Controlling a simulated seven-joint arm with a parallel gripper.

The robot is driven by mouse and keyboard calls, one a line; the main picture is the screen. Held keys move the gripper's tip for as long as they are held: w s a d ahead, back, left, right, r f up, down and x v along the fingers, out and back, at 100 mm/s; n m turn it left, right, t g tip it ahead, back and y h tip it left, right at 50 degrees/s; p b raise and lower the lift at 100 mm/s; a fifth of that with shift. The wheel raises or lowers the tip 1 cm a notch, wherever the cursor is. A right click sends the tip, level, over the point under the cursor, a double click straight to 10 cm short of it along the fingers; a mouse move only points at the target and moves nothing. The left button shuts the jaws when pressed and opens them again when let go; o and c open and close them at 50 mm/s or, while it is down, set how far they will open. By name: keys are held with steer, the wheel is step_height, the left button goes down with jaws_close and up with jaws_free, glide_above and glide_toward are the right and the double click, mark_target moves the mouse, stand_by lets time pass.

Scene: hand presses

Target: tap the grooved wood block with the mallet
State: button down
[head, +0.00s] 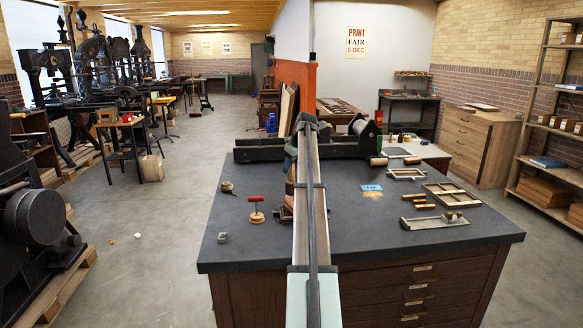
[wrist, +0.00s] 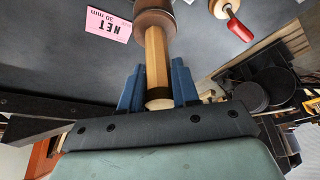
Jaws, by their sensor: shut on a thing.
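The mallet shows in the wrist view, with its pale wood handle (wrist: 156,52) and round brown head (wrist: 155,18), which is cut off by the top edge. My gripper (wrist: 157,75) has its blue fingers closed on either side of the handle. In the head view my own arm hides most of the gripper and mallet. A small brown wooden piece (head: 285,213) shows just left of the arm there; I cannot tell whether it is the mallet head or the grooved wood block. The block is not clearly seen in either view.
A red-handled tool (head: 256,210) stands left of the arm on the dark bench top (head: 340,237); it also shows in the wrist view (wrist: 238,28). A pink card (wrist: 108,25) lies near the mallet head. A black press (head: 345,145) spans the back. Frames (head: 452,194) lie right.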

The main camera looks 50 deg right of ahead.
stand_by(0.4)
steer(key=shift+f, duration=1.2)
steer(key=shift+r, duration=0.15)
steer(key=shift+r, duration=1.4)
steer(key=shift+s, duration=0.1)
